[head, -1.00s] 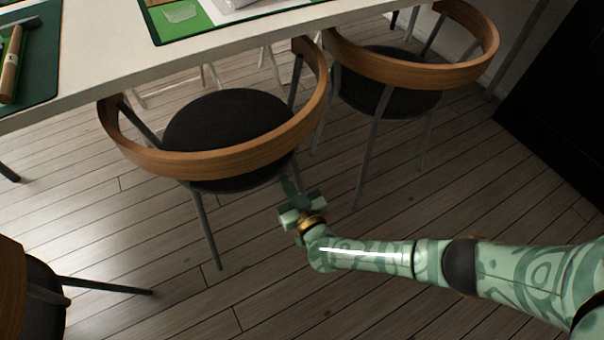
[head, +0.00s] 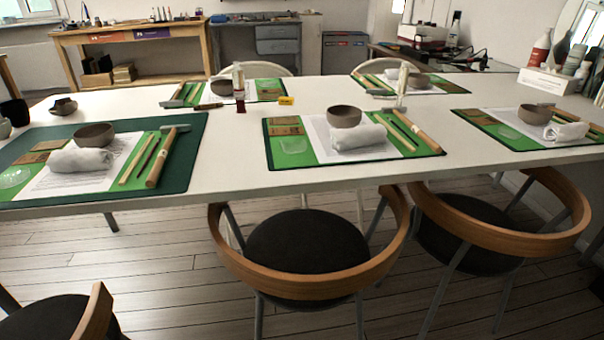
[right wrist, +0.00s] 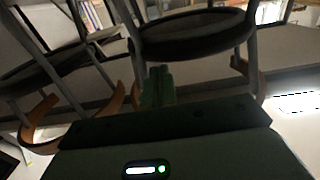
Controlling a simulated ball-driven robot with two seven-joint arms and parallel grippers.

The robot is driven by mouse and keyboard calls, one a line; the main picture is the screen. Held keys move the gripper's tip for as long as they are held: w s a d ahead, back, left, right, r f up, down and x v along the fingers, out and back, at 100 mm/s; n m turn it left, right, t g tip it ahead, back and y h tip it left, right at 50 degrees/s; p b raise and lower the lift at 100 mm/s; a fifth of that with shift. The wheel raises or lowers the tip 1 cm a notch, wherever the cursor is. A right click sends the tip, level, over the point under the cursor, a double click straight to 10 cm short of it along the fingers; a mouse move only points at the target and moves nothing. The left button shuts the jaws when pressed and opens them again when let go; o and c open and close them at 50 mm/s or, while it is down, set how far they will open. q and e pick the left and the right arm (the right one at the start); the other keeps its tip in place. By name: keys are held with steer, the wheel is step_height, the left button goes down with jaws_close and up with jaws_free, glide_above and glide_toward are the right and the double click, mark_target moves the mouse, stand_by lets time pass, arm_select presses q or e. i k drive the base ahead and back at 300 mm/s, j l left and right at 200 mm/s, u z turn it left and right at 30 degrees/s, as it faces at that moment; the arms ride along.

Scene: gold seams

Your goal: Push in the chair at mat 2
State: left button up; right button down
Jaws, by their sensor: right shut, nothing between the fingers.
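A chair with a curved wooden back (head: 310,283) and round dark seat (head: 307,240) stands at the near side of the table, in front of the middle near mat (head: 272,150). The seat's far edge is close to the table edge in the head view; the wooden back is clear of the table. I cannot read a number on the mat. In the right wrist view, my right gripper (right wrist: 158,86) is shut and empty, close below a dark chair seat (right wrist: 195,36) in the picture. Whether it touches is unclear. My left gripper is out of view.
A second chair (head: 500,240) stands close on the right, and part of another (head: 95,315) shows at lower left. The white table (head: 235,172) holds several set mats with bowls, towels and tools. Plank floor (head: 160,275) is free left of the middle chair.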

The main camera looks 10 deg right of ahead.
mark_target(305, 259)
steer(key=k+l, duration=0.2)
steer(key=l, duration=0.15)
steer(key=k+l, duration=0.25)
steer(key=l, duration=0.15)
steer(key=k+l, duration=0.2)
steer(key=l, duration=0.15)
